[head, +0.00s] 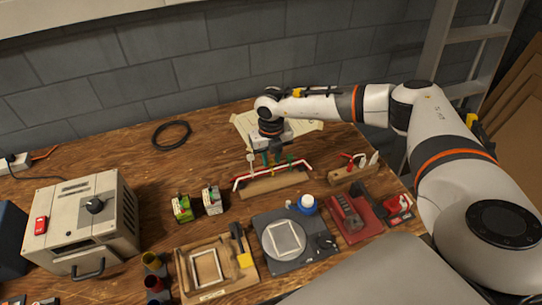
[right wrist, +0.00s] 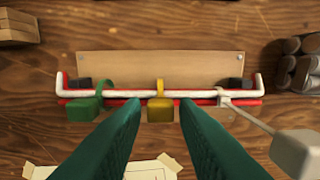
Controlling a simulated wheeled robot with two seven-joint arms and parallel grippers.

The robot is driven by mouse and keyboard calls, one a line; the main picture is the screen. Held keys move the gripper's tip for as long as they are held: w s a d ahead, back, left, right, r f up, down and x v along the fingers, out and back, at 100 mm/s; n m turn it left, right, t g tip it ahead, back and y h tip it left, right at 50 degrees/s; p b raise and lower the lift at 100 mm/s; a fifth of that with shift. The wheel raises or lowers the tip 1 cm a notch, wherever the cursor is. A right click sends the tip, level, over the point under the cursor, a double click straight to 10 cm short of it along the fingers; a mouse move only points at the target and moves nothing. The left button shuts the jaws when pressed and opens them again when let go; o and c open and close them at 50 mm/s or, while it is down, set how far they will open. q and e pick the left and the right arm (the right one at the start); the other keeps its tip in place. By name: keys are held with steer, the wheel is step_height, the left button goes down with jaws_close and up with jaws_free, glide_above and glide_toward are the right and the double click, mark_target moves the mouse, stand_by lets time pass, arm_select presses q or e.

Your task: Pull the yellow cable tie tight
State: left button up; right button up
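The yellow cable tie (right wrist: 160,106) sits at the middle of a red and white cable bundle (right wrist: 210,93), its loop around the bundle and its yellow block towards me. My right gripper (right wrist: 161,102) is open, its green fingertips on either side of the yellow block; I cannot tell whether they touch it. In the head view my right gripper (head: 271,158) is over the cable bundle (head: 240,181) and mostly hides the yellow tie. A green tie (right wrist: 82,107) is left of it and a white tie (right wrist: 222,97) right of it. My left gripper is not in view.
The bundle runs along a wooden block (right wrist: 160,67). The white tie's long tail ends in a pale tab (right wrist: 296,150) at the lower right. In the head view, a wooden stand with red clips (head: 350,172) is right of the block. A sheet of paper (head: 305,124) lies behind.

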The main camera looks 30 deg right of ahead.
mark_target(271, 161)
jaws_close()
steer(key=shift+r+p, duration=1.45)
steer(key=shift+r, duration=1)
steer(key=shift+f, duration=0.1)
steer(key=shift+o, duration=1.8)
jaws_free()
step_height(271, 161, up, 12)
steer(key=b, duration=0.1)
steer(key=shift+b, duration=0.4)
